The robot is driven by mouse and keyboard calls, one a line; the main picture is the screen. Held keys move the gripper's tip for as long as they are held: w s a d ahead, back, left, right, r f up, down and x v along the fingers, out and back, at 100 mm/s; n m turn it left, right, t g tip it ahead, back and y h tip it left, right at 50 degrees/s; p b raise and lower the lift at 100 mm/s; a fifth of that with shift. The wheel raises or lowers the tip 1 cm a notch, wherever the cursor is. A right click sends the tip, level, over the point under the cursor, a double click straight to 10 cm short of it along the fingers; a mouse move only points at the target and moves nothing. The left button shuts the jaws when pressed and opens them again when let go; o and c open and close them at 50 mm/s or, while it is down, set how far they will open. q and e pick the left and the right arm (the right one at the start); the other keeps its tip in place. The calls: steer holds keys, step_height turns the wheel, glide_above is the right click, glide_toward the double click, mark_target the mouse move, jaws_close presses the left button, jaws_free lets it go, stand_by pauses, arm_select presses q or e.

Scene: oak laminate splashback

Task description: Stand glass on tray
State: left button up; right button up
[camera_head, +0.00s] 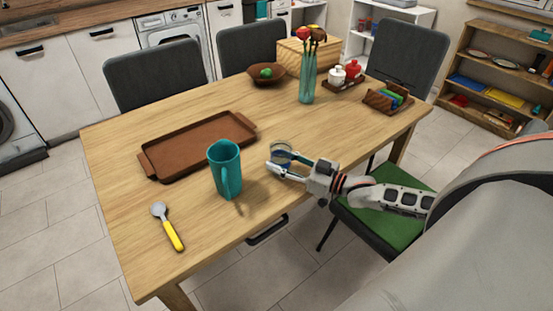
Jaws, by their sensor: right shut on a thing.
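A small clear bluish glass (281,149) is between the fingers of my right gripper (279,161), near the table's right front edge. My right gripper is shut on it; the fingers hide part of its lower side, and I cannot tell whether it touches the table. The brown rectangular tray (199,140) lies on the table to the left of the glass. Its visible surface is bare. My left gripper is not in view.
A teal mug (225,170) stands between the tray and my right gripper. A spoon with a yellow handle (167,228) lies at the front left. A bowl (266,75), a flower vase (307,80) and a napkin holder (388,98) stand farther back.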

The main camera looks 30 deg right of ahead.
steer(key=shift+w+a, duration=0.1)
steer(key=shift+w, duration=0.9)
steer(key=shift+f, duration=0.15)
steer(key=shift+f, duration=0.15)
steer(key=o, duration=1.3)
steer(key=shift+s, duration=0.1)
